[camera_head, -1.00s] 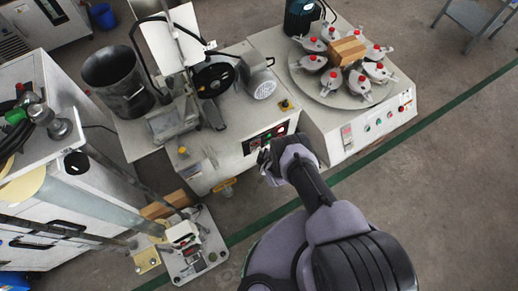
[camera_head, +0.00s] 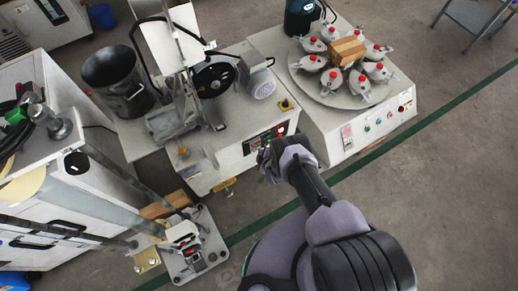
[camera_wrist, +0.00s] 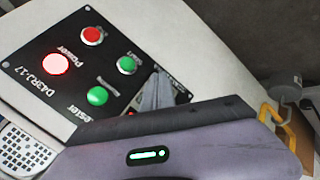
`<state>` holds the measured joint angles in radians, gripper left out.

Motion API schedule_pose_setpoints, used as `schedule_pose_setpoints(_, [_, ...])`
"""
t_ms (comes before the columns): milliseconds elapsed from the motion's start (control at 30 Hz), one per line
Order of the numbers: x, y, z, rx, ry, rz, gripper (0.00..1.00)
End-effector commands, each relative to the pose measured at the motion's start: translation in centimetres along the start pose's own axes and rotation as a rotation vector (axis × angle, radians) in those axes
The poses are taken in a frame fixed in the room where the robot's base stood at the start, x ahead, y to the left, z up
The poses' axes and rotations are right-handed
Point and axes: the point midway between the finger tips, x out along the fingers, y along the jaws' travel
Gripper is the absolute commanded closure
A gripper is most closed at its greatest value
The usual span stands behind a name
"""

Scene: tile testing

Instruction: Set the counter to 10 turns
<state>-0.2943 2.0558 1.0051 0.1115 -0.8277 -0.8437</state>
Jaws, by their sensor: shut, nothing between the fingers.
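The black control panel (camera_wrist: 75,65) fills the left of the wrist view, with a glowing red power lamp, a smaller red button (camera_wrist: 92,35) and two green buttons (camera_wrist: 127,65). It also shows in the head view (camera_head: 268,136) on the front of the machine with the wheel. My gripper (camera_wrist: 158,82) is shut and empty; its grey fingertips are over the panel's right part. They cover most of what looks like the counter (camera_wrist: 182,96), so no number can be read. In the head view my gripper (camera_head: 263,152) is at the panel's lower edge. Contact cannot be told.
A second machine (camera_head: 395,122) with a round plate of red-topped clamps stands to the right. A small device (camera_head: 190,255) is on the floor at lower left. A yellow hook-like part (camera_wrist: 283,125) shows at right in the wrist view. Open floor lies at right.

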Motion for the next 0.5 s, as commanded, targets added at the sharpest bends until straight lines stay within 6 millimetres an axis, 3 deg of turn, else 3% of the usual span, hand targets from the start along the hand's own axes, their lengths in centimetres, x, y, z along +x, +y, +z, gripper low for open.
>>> schedule_pose_setpoints(500, [-1.04, -0.73, 0.76, 0.000, 0.000, 0.000, 1.00])
